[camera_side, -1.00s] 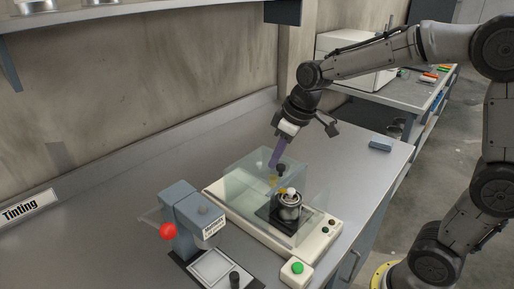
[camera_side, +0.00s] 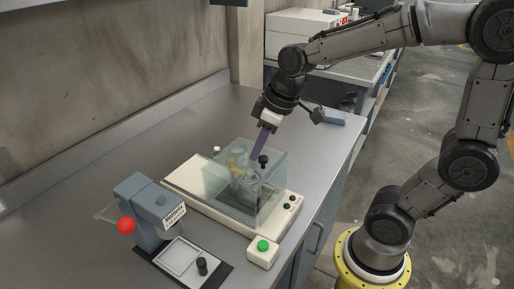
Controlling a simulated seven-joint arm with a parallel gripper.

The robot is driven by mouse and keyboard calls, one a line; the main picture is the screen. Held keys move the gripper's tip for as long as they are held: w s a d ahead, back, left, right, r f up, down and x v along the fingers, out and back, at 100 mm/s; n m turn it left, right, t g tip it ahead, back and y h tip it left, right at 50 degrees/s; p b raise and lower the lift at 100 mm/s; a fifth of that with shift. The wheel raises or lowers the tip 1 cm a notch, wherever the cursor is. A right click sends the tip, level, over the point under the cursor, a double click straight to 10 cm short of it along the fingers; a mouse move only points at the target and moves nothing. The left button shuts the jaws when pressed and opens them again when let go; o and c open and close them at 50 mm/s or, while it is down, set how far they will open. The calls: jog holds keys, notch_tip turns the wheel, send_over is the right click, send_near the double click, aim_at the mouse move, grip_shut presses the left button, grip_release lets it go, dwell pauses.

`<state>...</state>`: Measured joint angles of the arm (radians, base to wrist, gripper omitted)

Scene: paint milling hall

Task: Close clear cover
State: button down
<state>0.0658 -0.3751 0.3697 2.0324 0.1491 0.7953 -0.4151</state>
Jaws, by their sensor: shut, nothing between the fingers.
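The clear cover (camera_side: 272,190) is a greenish see-through box with a black knob (camera_side: 263,160). It stands over the dark plate of a cream-coloured machine (camera_side: 190,184), near its right end. A small metal pot (camera_side: 247,180) and something yellow show hazily through the cover's walls. My gripper (camera_side: 256,157) points down from the upper right, its purple fingers shut and empty. The fingertips are at the cover's top, just left of the knob. I cannot tell whether they touch the knob or the cover.
A blue-grey device with a red ball knob (camera_side: 126,225) stands front left. Next to it is a dark-edged plate with a black knob (camera_side: 202,266). A green-button box (camera_side: 263,246) sits before the machine. A blue block (camera_side: 333,118) lies behind. The left bench is clear.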

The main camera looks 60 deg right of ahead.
aim_at(241, 163)
jog(key=w, duration=0.2)
jog(key=w+a, duration=0.1)
jog(key=w, duration=0.1)
jog(key=shift+r, duration=0.3)
jog(key=a+v, duration=0.1)
jog(key=v, duration=0.8)
jog(key=s+r+t, duration=0.1)
jog(key=s, duration=0.6)
jog(key=s+d+f+m+h, duration=0.1)
jog(key=s+f+m, duration=0.2)
jog(key=s+f, duration=0.4)
jog(key=shift+s+d+f+t, duration=0.3)
jog(key=shift+s+t, duration=0.1)
jog(key=shift+s, duration=0.2)
